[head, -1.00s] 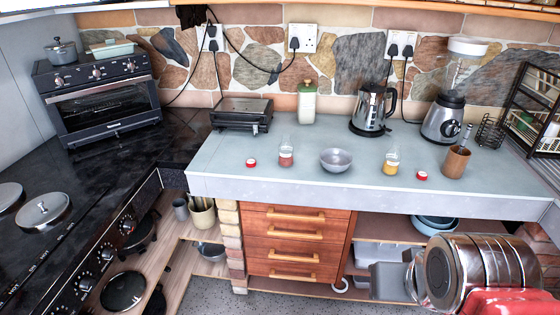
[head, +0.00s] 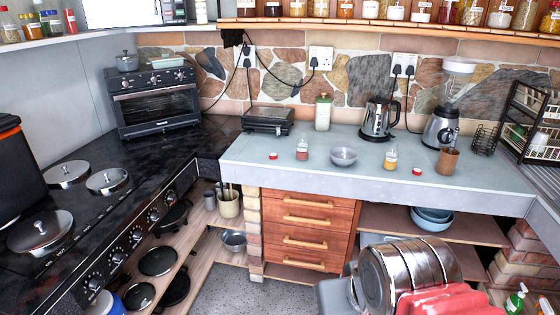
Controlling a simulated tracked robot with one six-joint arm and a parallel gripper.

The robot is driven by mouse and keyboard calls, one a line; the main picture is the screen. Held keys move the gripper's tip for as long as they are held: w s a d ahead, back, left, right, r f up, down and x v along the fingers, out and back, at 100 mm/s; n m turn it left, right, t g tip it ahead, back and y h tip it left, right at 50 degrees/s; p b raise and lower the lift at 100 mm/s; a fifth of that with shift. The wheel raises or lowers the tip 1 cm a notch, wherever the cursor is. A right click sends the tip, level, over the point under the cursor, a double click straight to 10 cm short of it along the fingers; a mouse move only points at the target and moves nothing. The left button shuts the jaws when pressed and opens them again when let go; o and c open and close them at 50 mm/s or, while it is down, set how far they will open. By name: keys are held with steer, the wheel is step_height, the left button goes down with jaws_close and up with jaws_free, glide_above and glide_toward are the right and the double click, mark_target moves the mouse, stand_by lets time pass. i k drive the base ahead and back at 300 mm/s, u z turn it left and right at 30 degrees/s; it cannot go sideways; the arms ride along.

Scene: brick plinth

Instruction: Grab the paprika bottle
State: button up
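A small clear bottle with red-brown contents (head: 302,152) stands upright on the grey counter, left of the metal bowl. It looks like the paprika bottle, but its label is too small to read. A red cap (head: 273,156) lies on the counter to its left. A similar bottle with yellow contents (head: 390,160) stands right of the bowl, with another red cap (head: 417,171) beside it. Part of my arm, silver and red, shows at the lower right, in front of and below the counter. No gripper fingers can be made out.
The grey counter (head: 250,175) also bears a metal bowl (head: 344,157), a kettle (head: 377,120), a blender (head: 440,128), a brown cup (head: 447,161) and a black grill (head: 268,119). A black stove (head: 100,240) runs along the left. The floor (head: 260,296) in front of the drawers is clear.

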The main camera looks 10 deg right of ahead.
mark_target(302, 145)
steer(key=u, duration=0.2)
steer(key=k, duration=0.55)
steer(key=u, duration=0.6)
steer(key=i, duration=2.15)
steer(key=z, duration=0.8)
steer(key=i, duration=1.05)
steer(key=z, duration=0.15)
